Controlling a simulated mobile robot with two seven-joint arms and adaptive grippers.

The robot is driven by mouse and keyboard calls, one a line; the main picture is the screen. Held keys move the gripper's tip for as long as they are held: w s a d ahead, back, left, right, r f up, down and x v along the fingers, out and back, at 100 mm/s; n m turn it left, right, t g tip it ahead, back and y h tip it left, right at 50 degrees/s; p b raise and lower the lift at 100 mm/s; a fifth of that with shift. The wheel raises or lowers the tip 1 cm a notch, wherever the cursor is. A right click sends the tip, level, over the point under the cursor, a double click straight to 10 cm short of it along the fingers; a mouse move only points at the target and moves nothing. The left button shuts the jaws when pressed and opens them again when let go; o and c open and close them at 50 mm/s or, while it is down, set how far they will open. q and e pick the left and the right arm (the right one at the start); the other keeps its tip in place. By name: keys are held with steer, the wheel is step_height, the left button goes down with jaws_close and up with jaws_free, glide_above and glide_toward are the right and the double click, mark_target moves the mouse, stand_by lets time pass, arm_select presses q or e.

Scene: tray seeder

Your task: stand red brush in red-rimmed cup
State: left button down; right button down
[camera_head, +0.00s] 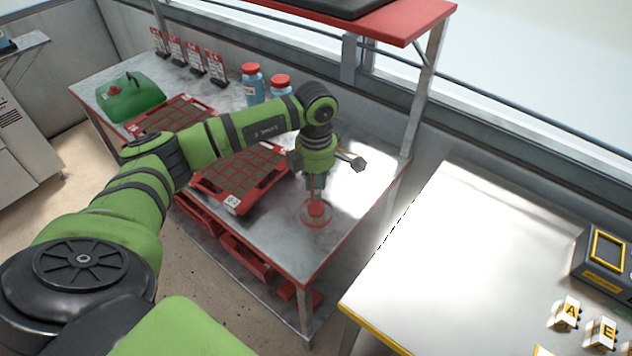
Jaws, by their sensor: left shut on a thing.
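My left gripper (316,192) points straight down over the near right part of the grey bench. It is shut on the red brush (316,208), whose red part shows just below the fingers. The red-rimmed cup (303,219) is directly under the gripper, and its round rim shows around the red part of the brush. From this angle I cannot tell how deep the brush is in the cup or whether it touches the bottom. The fingers hide the upper part of the brush. My right gripper is out of view.
Red seed trays (232,203) lie left of the cup. Blue bottles with red caps (252,85) and a green can (132,98) stand farther back. A red shelf (400,28) overhangs the back. A white table (480,250) stands right, across a gap.

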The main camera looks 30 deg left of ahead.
arm_select(q)
steer(key=c, duration=1)
jaws_free()
step_height(320, 180, up, 12)
steer(key=shift+r, duration=0.1)
stand_by(0.4)
